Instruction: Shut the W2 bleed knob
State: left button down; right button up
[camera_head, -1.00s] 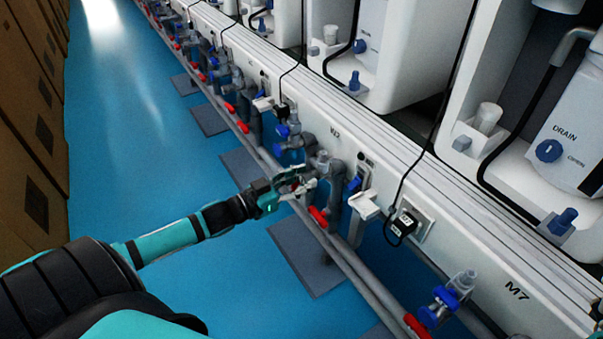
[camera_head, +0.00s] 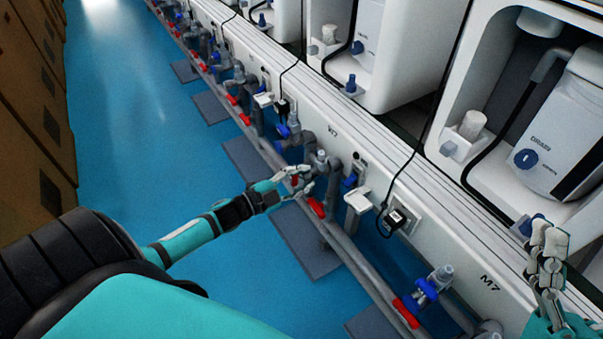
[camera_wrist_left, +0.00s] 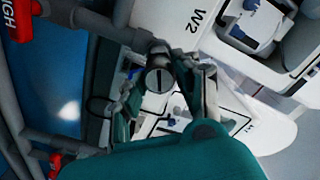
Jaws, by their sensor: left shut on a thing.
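The W2 bleed knob (camera_wrist_left: 159,79) is a small round grey knob with a dark slot across its face, on a grey pipe fitting below the W2 label (camera_wrist_left: 199,19). In the left wrist view my left gripper (camera_wrist_left: 163,92) has its fingers on both sides of the knob and is shut on it. In the head view my left gripper (camera_head: 298,180) is at the W2 pipework, and its fingers hide the knob there. My right gripper (camera_head: 547,243) is at the lower right, away from the knob; its finger gap is unclear.
A red handle (camera_head: 316,208) sits on the pipe just below my left gripper. A blue valve (camera_head: 428,291) is further along the rail near the M7 label. A white panel (camera_head: 440,243) runs behind the pipes. The blue floor (camera_head: 150,150) on the left is clear.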

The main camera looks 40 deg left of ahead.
pick_arm(q)
jog(key=m, duration=0.2)
jog(key=shift+m, duration=0.3)
jog(key=shift+d+f+m+p, duration=0.1)
jog(key=shift+m+p, duration=0.25)
jog(key=shift+m, duration=0.75)
pick_arm(e)
jog(key=shift+w+a+f+g+h, duration=0.2)
jog(key=shift+w+f+g+h, duration=0.4)
jog(key=shift+w+f+g, duration=0.9)
pick_arm(q)
jog(key=shift+s, duration=0.1)
pick_arm(e)
jog(key=shift+w, duration=0.2)
pick_arm(q)
jog(key=c, duration=1)
grip_release()
jog(key=shift+o, duration=0.2)
jog(key=v, duration=1.2)
jog(key=shift+f, duration=0.1)
